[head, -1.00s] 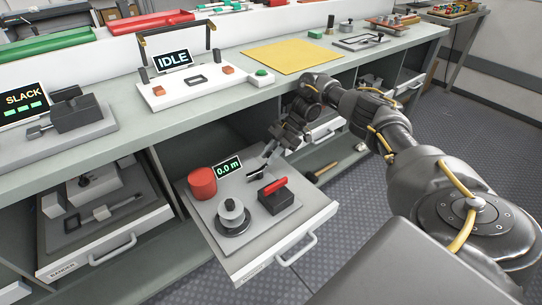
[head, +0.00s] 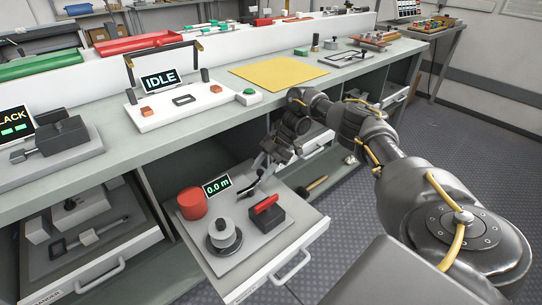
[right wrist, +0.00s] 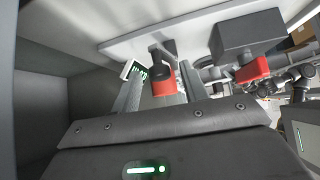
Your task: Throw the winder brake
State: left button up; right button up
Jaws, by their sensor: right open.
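The winder sits on a light plate in the open drawer (head: 297,240) in the head view. It has a red cylinder (head: 192,203), a grey spool (head: 224,234), a display reading 0.0 m (head: 217,185) and a dark block (head: 268,219) with a red lever (head: 264,203), probably the brake. My right gripper (head: 258,172) is open and empty above the back of the plate, behind the lever and apart from it. In the right wrist view, the dark block (right wrist: 248,35) and its red part (right wrist: 253,70) lie right of the open fingers (right wrist: 160,93). My left gripper is out of view.
The bench top (head: 214,128) overhangs the drawer. On it are an IDLE panel (head: 162,80), a yellow mat (head: 278,73) and a dark fixture (head: 52,140). Another open drawer (head: 115,262) stands to the left. The floor at right is partly covered by my arm.

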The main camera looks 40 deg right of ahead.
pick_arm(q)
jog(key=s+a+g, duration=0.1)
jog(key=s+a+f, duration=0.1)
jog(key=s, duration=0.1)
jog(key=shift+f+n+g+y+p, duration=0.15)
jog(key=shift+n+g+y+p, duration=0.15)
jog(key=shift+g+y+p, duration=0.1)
pick_arm(e)
jog(key=w+v, duration=0.1)
jog(key=v, duration=0.8)
jog(key=shift+s+d+r, duration=0.15)
jog(key=shift+s+r, duration=0.1)
jog(key=shift+s, duration=0.3)
